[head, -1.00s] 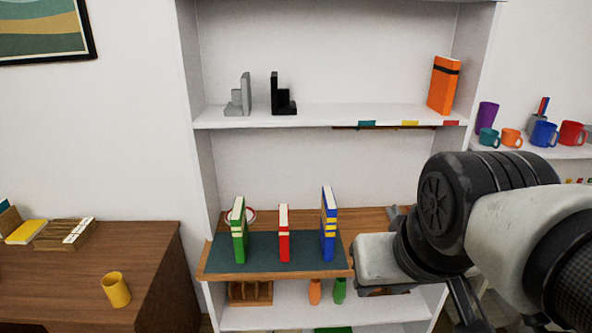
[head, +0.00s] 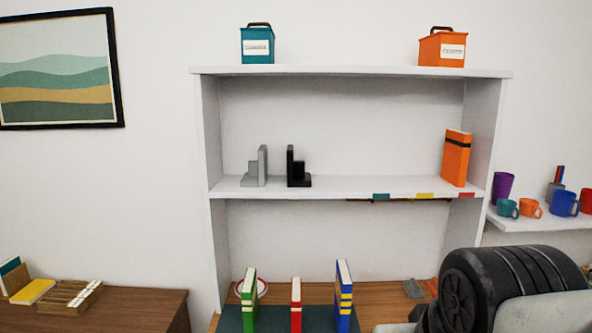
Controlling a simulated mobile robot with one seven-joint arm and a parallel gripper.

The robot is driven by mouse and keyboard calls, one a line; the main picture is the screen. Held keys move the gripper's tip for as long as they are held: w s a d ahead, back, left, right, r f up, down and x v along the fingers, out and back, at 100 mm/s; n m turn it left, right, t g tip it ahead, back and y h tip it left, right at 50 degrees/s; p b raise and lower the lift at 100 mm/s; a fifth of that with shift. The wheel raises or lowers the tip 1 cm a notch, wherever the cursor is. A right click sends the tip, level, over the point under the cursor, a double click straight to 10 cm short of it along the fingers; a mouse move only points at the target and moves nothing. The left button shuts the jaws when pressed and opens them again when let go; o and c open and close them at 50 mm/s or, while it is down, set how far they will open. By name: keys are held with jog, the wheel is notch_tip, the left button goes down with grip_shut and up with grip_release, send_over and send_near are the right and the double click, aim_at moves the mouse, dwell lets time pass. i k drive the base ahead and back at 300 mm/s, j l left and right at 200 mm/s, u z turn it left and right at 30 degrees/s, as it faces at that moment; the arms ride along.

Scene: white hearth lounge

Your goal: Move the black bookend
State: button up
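The black bookend (head: 298,169) stands upright on the white upper shelf (head: 345,188), left of the middle. A grey bookend (head: 256,167) stands just to its left with a small gap between them. An orange book (head: 455,158) with a dark band leans slightly at the right end of the same shelf. My arm shows at the lower right, below and to the right of the black bookend and well apart from it. My gripper itself is outside the picture.
Green (head: 249,300), red (head: 296,304) and blue (head: 343,296) books stand on the dark mat (head: 271,319) below. Coloured tabs line the shelf edge. Teal (head: 257,44) and orange (head: 442,46) boxes sit on top. The shelf between black bookend and orange book is clear.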

aim_at(297, 176)
jog(key=i+j, duration=0.4)
jog(key=j, duration=0.15)
jog(key=i+j, duration=0.8)
jog(key=j, duration=0.25)
